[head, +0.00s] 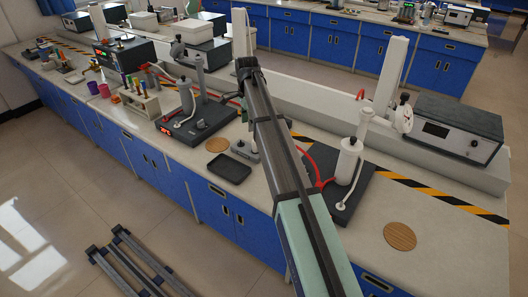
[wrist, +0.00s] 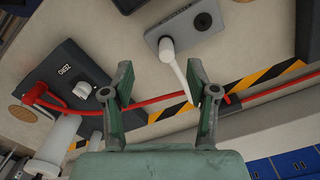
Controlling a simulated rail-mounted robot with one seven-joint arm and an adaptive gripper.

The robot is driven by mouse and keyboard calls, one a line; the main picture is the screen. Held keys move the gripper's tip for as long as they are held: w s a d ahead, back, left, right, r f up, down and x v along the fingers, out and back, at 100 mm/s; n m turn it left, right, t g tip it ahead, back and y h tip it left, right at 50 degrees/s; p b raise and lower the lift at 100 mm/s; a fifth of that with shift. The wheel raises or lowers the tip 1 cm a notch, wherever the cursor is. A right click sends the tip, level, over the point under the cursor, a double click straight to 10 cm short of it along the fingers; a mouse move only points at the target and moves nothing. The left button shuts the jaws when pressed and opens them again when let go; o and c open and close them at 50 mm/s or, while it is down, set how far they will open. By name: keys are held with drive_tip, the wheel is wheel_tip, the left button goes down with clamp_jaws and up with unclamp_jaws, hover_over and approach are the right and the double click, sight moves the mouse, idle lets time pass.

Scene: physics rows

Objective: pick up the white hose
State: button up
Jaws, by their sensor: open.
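A short white hose (wrist: 179,76) shows in the wrist view. Its upper end meets a grey flat device (wrist: 184,30) with a black knob, and its lower end reaches near my right finger. My gripper (wrist: 160,86) is open, with green-padded fingers on either side. The hose lies in the picture between them, closer to the right finger; I cannot tell whether it touches. White hoses also show there on the right stand (head: 343,201) and left stand (head: 184,116).
A dark instrument box (wrist: 66,77) with a red hose (wrist: 150,102) is at left in the wrist view. In the head view, a black tray (head: 228,168) and wooden disc (head: 400,236) lie on the bench. A grey instrument (head: 452,131) stands at right.

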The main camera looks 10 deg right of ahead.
wheel_tip(320, 180, up, 3)
drive_tip(key=w+d+m, duration=0.2)
drive_tip(key=d, duration=0.1)
drive_tip(key=p, duration=0.3)
approach(255, 146)
drive_tip(key=f, duration=0.2)
drive_tip(key=w+f, duration=0.1)
drive_tip(key=f, duration=0.2)
drive_tip(key=shift+w+d+f, duration=0.1)
drive_tip(key=shift+w+f, duration=0.05)
drive_tip(key=shift+f, duration=0.2)
drive_tip(key=shift+f+p, duration=1)
drive_tip(key=shift+f, duration=1.65)
clamp_jaws()
